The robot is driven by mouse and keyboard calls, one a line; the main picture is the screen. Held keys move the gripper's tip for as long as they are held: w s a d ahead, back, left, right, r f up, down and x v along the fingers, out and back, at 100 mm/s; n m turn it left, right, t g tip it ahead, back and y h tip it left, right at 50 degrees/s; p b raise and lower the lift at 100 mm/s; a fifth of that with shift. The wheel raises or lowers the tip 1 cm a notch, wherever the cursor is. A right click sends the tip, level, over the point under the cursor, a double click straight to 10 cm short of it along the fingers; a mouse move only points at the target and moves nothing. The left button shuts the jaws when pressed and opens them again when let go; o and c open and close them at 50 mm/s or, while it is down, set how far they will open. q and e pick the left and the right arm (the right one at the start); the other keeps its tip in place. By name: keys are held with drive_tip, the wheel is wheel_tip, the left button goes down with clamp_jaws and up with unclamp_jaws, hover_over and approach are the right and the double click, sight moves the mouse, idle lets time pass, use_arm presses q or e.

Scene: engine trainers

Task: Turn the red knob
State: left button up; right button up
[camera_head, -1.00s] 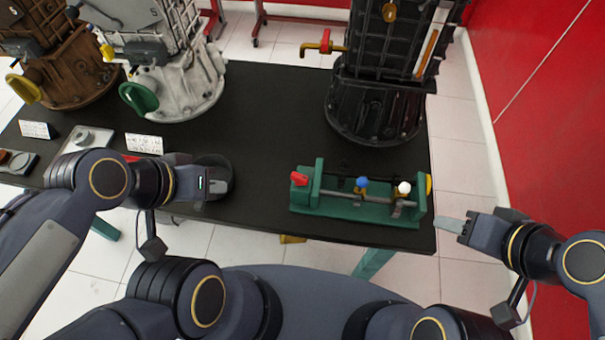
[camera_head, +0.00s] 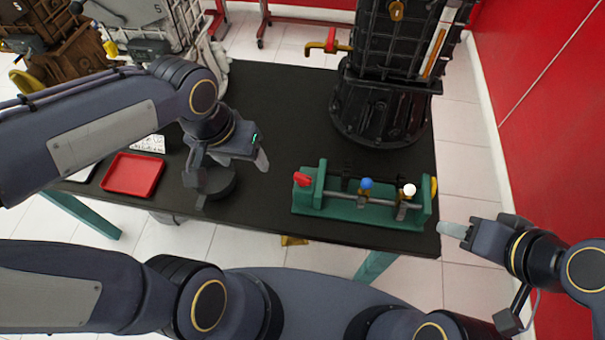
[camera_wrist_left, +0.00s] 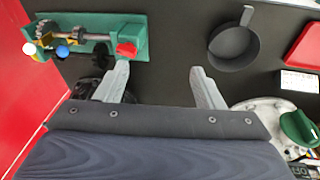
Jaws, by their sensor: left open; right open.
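The red knob (camera_head: 302,179) sits at the left end of a green fixture (camera_head: 345,213) near the table's front right. It also shows in the left wrist view (camera_wrist_left: 127,50). My left gripper (camera_head: 232,180) is open and empty, left of the knob, with its fingers pointing down at the table. In the left wrist view (camera_wrist_left: 160,70), one fingertip appears just below the knob; I cannot tell its height, but the knob is not between the fingers. My right gripper (camera_head: 453,229) is off the table's right edge, empty.
The fixture also carries a blue knob (camera_head: 366,183) and a white knob (camera_head: 409,189) on a rod. A large black engine unit (camera_head: 380,95) stands behind the fixture.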

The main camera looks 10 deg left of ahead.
use_arm(q)
drive_tip(key=m+g+y+b, duration=0.1)
drive_tip(key=m+g+y, duration=0.1)
hover_over(303, 177)
wheel_tip(303, 177, down, 7)
drive_tip(key=shift+f, duration=0.1)
wheel_tip(303, 177, down, 8)
drive_tip(key=shift+r, duration=0.1)
drive_tip(key=c, duration=1)
